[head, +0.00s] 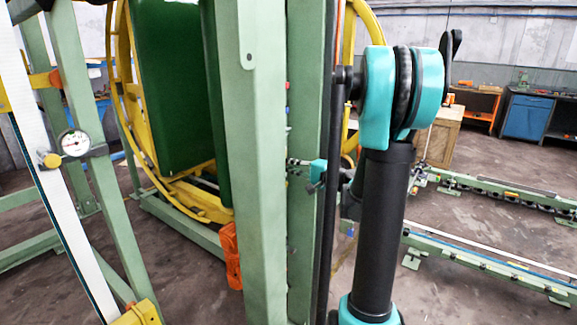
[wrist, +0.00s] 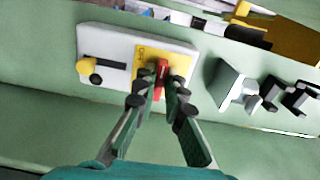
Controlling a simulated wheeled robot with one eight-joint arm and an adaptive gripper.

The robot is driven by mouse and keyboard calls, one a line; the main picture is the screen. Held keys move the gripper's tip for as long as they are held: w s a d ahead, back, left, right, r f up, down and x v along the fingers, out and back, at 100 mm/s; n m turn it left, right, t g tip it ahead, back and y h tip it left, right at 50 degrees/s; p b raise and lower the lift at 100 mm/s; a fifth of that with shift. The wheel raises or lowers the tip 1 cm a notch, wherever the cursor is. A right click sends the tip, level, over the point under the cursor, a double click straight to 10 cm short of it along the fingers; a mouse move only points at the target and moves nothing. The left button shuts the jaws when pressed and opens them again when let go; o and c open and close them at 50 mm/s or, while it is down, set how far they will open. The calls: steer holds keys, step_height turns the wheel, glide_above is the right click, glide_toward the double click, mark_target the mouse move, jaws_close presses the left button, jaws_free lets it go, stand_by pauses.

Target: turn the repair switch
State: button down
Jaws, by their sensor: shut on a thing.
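The red switch handle (wrist: 162,70) stands on a yellow plate (wrist: 182,62) in the wrist view. The plate is fixed to the right part of a white panel box (wrist: 111,42). My gripper (wrist: 160,88) is shut on the red handle, with one dark finger on each side of it. The handle's lower end is partly hidden between the fingertips. In the head view my gripper (head: 298,162) is small beside the green post, and the switch cannot be made out there.
Grey and black fittings (wrist: 235,85) stick out just right of my gripper. In the head view, a green post (head: 258,170) and a yellow ring frame (head: 130,110) stand left of my arm.

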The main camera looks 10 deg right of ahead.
stand_by(0.3)
steer(key=c, duration=1.6)
jaws_free()
steer(key=v, duration=1.2)
